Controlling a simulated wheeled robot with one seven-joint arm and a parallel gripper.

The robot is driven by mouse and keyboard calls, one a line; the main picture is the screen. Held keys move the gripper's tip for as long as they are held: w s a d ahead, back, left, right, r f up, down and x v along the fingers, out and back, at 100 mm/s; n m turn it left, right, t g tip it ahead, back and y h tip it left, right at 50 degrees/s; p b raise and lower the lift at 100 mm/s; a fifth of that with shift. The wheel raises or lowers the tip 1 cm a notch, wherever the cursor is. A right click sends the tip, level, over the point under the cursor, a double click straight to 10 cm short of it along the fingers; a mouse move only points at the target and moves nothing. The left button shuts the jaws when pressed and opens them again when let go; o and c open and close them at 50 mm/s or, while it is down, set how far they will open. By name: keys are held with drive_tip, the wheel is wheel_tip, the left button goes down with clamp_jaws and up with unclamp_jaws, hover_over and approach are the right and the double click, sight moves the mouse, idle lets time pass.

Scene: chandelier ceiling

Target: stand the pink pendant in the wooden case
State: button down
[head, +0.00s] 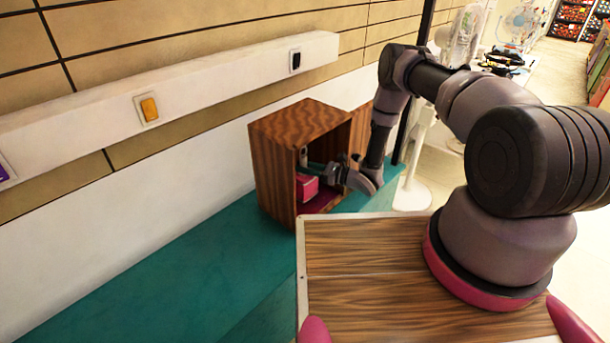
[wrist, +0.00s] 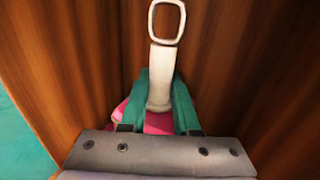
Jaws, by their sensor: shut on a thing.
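The wooden case (head: 275,165) stands on the teal counter with its open side facing right. Its striped inner walls fill the wrist view (wrist: 60,50). The pink pendant (head: 306,187) is inside the case, with its pink body low and its white stem above, roughly upright. In the wrist view its white stem and loop (wrist: 160,92) stick out beyond the fingers, and pink shows behind them. My gripper (head: 317,168) reaches in through the opening. Its teal fingers (wrist: 161,82) are shut on the pendant's white stem. I cannot tell whether the pendant's base touches the case floor.
The teal counter (head: 150,290) is clear left of the case. A white ledge (head: 200,88) with switches runs along the wall above. A white fan stand (head: 413,190) is behind my arm. The case walls are close around my gripper.

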drive_tip(key=shift+d+f, duration=0.2)
drive_tip(key=shift+f, duration=1.35)
drive_tip(key=shift+f, duration=0.2)
drive_tip(key=c, duration=0.6)
unclamp_jaws()
drive_tip(key=shift+c, duration=0.2)
drive_tip(key=shift+r, duration=0.1)
drive_tip(key=shift+s+d+r, duration=0.1)
drive_tip(key=shift+d, duration=0.1)
drive_tip(key=v, duration=1.1)
drive_tip(key=shift+s+d, duration=0.15)
drive_tip(key=shift+d, duration=0.15)
